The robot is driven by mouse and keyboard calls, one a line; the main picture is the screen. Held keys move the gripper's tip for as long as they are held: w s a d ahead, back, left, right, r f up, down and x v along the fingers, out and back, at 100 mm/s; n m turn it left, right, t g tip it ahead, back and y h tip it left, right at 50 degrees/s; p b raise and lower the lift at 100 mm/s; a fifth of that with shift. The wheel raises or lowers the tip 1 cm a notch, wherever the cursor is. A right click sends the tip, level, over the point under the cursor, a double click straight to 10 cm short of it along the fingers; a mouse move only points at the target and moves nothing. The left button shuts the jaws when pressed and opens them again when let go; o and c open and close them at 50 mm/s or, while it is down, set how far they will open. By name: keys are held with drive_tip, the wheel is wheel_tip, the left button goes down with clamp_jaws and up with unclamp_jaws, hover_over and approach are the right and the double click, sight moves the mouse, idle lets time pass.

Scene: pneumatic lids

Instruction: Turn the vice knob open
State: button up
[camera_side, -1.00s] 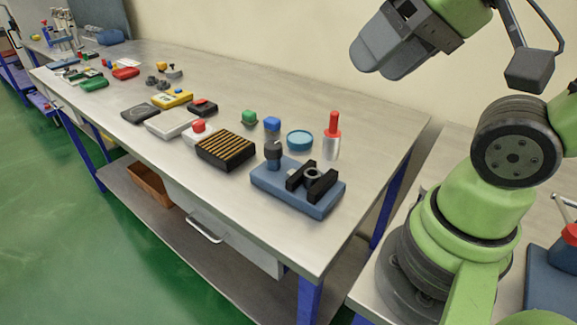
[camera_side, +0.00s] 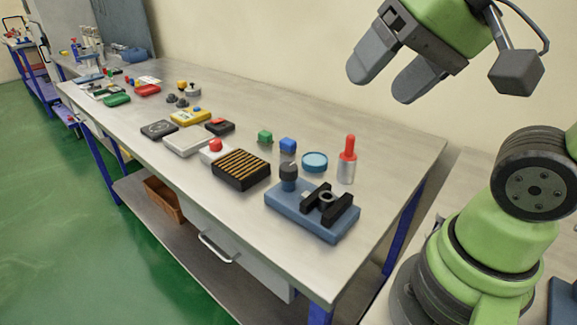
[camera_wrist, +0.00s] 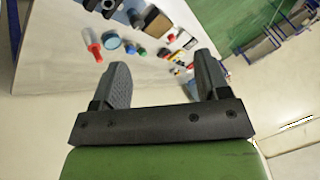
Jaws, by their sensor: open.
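The table front strip is bare.

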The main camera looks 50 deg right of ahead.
drive_tip(key=w+d+f+m+g+h, duration=0.1)
drive_tip(key=w+m, duration=0.4)
drive_tip(key=w+d+f+m+g, duration=0.2)
drive_tip(key=w+m, duration=0.2)
drive_tip(key=w, duration=0.2)
drive_tip(key=m+g+h, duration=0.1)
drive_tip(key=m+g, duration=0.2)
drive_tip(key=m, duration=0.9)
hover_over(289, 166)
wheel_tip(289, 166, down, 14)
drive_tip(key=shift+s+a+r, duration=0.1)
drive_tip(key=shift+a+r, duration=0.05)
drive_tip(key=shift+r, duration=0.1)
wheel_tip(289, 166, down, 9)
drive_tip(key=shift+f, duration=0.1)
drive_tip(key=c, duration=0.9)
